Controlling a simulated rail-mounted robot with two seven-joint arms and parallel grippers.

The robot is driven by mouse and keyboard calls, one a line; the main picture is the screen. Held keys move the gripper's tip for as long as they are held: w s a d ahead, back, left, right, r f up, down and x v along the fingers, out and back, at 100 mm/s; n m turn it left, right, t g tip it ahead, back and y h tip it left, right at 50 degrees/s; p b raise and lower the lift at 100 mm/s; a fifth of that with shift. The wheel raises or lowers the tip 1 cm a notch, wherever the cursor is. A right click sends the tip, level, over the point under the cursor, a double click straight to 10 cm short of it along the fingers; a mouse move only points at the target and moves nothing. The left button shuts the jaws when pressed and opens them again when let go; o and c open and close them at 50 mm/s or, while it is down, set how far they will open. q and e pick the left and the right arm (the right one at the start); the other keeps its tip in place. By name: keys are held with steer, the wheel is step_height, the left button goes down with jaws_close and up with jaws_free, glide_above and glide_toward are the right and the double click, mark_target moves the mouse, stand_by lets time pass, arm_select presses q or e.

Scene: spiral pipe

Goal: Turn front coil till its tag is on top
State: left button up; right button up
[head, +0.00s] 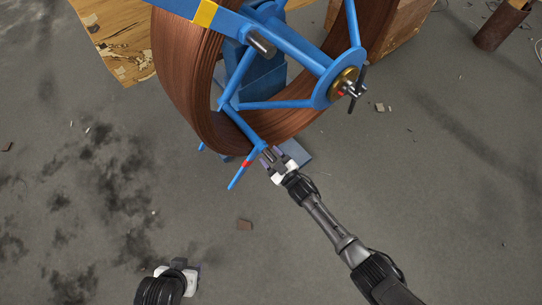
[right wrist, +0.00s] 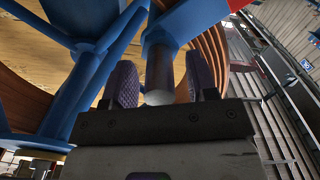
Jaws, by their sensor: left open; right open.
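The front coil (head: 185,80) is brown ribbed pipe wound on a blue spoked frame (head: 285,45). One spoke has a yellow band (head: 205,12) at upper left; another has a red mark (head: 247,163) near its lower tip. I cannot tell which is the tag. My right gripper (head: 271,157) is at the lower spoke near the red mark. In the right wrist view its open fingers (right wrist: 162,85) stand either side of a grey peg (right wrist: 160,70) on a blue bar, apparently not clamped. My left gripper (head: 185,272) is low at left, over the floor, away from the coil.
The hub (head: 345,86) has a brass-coloured disc and a dark handle. A wooden board (head: 115,40) lies behind the coil at left. A rusty cylinder (head: 500,25) stands at upper right. Small debris lies on the grey floor (head: 400,190), which is largely clear.

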steer(key=c, duration=0.5)
jaws_close()
